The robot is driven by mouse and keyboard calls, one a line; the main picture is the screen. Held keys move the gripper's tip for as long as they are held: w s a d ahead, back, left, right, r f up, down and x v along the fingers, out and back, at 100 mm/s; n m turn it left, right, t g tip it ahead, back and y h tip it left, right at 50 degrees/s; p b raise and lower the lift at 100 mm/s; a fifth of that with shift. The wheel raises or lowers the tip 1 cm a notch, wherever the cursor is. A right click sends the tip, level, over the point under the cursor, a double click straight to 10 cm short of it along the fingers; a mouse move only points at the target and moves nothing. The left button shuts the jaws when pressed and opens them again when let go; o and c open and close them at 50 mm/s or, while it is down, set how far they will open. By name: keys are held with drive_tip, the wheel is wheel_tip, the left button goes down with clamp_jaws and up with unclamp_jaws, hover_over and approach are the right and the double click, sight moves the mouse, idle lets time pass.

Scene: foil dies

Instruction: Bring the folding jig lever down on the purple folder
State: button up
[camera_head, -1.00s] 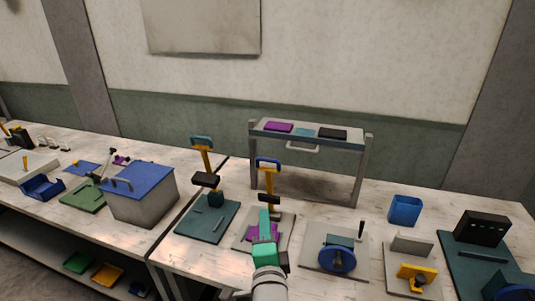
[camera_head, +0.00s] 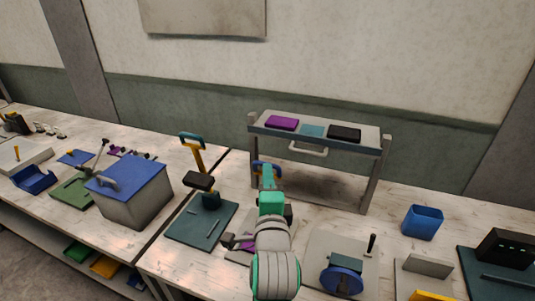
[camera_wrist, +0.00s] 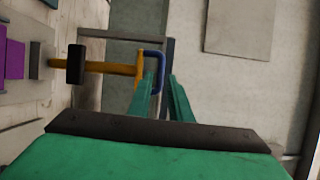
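The folding jig's lever stands raised, with a blue loop handle (camera_head: 259,165) on top. In the wrist view its yellow arm (camera_wrist: 110,67), black press block (camera_wrist: 75,64) and blue handle (camera_wrist: 160,62) are clear. The purple folder (camera_head: 247,245) lies on the jig's grey base, mostly hidden by my arm. A purple piece (camera_wrist: 14,60) shows at the left edge of the wrist view. My gripper (camera_wrist: 163,82) has green fingers apart, at the blue handle, which shows between and behind the fingertips. I cannot tell whether they touch it.
A similar jig with a teal handle (camera_head: 191,138) stands to the left on a green base (camera_head: 190,232). A grey rack (camera_head: 370,190) stands behind. A blue crank wheel (camera_head: 341,281) and a blue cup (camera_head: 423,222) are to the right. A blue-lidded bin (camera_head: 130,200) is at left.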

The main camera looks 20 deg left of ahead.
drive_tip(key=x, duration=0.9)
drive_tip(key=shift+w, duration=0.25)
drive_tip(key=shift+c, duration=0.5)
clamp_jaws()
